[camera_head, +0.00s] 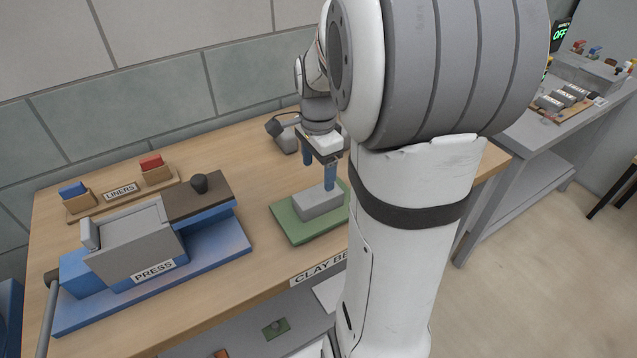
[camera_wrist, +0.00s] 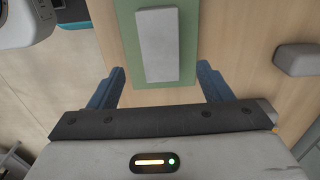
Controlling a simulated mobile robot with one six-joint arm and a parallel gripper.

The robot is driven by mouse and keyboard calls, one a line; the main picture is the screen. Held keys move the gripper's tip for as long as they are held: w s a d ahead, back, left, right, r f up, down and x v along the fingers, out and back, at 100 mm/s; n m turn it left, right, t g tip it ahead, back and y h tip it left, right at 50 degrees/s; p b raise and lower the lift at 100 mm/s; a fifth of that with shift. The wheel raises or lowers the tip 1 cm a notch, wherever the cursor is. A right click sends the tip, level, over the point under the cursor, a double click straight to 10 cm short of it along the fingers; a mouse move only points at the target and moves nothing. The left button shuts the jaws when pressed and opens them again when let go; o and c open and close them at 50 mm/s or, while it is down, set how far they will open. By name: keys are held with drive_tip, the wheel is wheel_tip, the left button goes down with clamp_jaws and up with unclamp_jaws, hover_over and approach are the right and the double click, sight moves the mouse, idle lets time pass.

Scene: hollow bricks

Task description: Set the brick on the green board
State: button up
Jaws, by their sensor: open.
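A grey brick (camera_head: 320,202) lies flat on the green board (camera_head: 287,222) on the wooden table. In the wrist view the brick (camera_wrist: 158,45) shows as a pale block on the green board (camera_wrist: 126,22), with board visible on both sides of it. My gripper (camera_head: 319,172) is open above the board, with its blue fingers pointing down. In the wrist view the gripper (camera_wrist: 160,85) has its two fingers wide apart, with nothing between them. The brick lies just beyond the fingertips there. My arm hides the right part of the board in the head view.
A blue and grey press (camera_head: 135,245) stands at the left of the table. Behind it is a liners rack (camera_head: 120,192) with a blue and a red piece. Another grey block (camera_head: 286,142) sits near the wall, also visible in the wrist view (camera_wrist: 297,59). A grey bench (camera_head: 540,130) stands at the right.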

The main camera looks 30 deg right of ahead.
drive_tip(key=s+a+r+n+t, duration=0.2)
drive_tip(key=s+a+r+n, duration=0.1)
drive_tip(key=s+a+n, duration=0.9)
drive_tip(key=n, duration=0.5)
drive_tip(key=shift+s+n+t, duration=0.2)
drive_tip(key=shift+n+t, duration=0.1)
drive_tip(key=shift+n, duration=0.1)
drive_tip(key=shift+a, duration=0.1)
